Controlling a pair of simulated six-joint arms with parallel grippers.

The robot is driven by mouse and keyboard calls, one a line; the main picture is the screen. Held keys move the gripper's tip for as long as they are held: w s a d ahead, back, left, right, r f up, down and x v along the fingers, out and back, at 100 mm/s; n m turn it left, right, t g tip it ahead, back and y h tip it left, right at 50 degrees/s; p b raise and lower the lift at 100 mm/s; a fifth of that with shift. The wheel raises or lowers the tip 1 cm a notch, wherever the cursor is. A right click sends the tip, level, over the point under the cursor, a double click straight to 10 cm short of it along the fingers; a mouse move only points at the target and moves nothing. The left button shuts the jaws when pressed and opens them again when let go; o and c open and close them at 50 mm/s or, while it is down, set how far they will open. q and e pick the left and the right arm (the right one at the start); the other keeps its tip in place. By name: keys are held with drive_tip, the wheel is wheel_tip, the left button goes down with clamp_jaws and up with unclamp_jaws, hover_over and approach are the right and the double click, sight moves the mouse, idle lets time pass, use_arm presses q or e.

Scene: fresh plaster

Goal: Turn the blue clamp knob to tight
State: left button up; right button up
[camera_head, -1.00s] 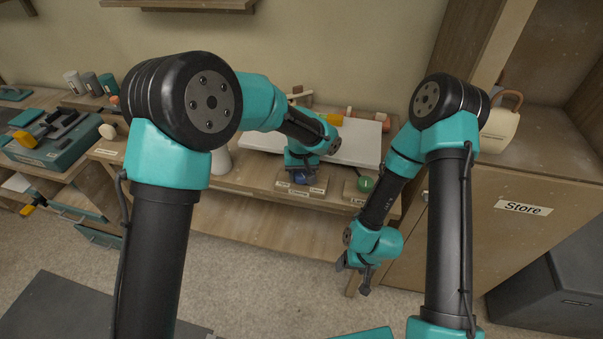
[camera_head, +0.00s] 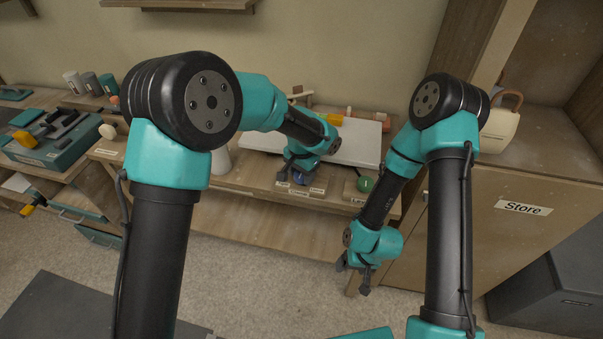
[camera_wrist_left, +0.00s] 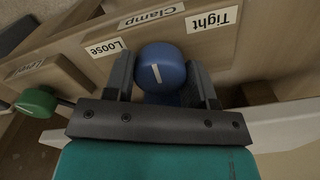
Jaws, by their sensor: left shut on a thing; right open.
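The blue clamp knob (camera_wrist_left: 162,66) sits between the two fingers of my left gripper (camera_wrist_left: 161,82) in the left wrist view, and the gripper is shut on it. The knob's white line points up and slightly left there, between the "Loose" label (camera_wrist_left: 107,48) and the "Tight" label (camera_wrist_left: 213,18). The "Clamp" label (camera_wrist_left: 152,15) is above. In the head view the knob (camera_head: 299,178) shows as a small blue patch below my left gripper (camera_head: 292,174). My right gripper (camera_head: 355,279) hangs open and empty in front of the bench.
A green knob (camera_wrist_left: 37,102) is beside the clamp; it also shows in the head view (camera_head: 365,184). A pale board (camera_head: 355,143) lies behind my left gripper. A cabinet marked "Store" (camera_head: 450,220) stands right.

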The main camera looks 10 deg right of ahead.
use_arm(q)
drive_tip(key=shift+m, duration=0.4)
drive_tip(key=o, duration=0.9)
wheel_tip(320, 180, up, 18)
drive_tip(key=shift+f, duration=0.25)
idle(0.3)
